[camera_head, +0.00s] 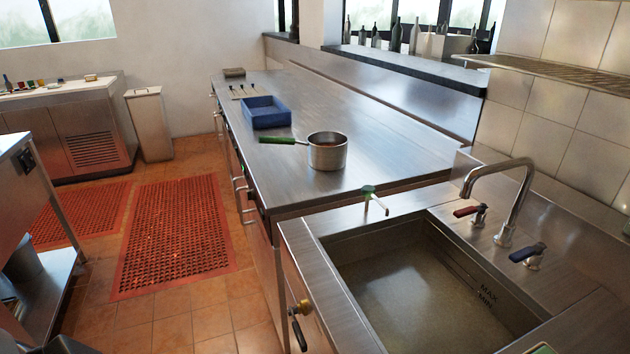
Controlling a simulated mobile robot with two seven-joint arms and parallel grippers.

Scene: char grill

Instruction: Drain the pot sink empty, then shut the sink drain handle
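The pot sink (335,238) is a steel basin at the lower right. A murky brownish-grey surface (400,290) with a bright reflection fills its lower part and looks like standing water. MAX and MIN marks (487,292) show on the right inner wall, near that surface. The drain itself is not visible. On the sink's front face, a brass fitting with a dark lever (298,325) looks like the drain handle. The lever hangs downward; I cannot tell whether the valve is open. Neither of my grippers can be made out.
A curved faucet (518,195) with red (466,211) and blue (527,252) handles stands behind the sink. A green-topped spout (370,192) sits by its left rim. A pot (327,156) and blue tray (267,112) rest on the counter. Red mats (175,235) cover the floor left.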

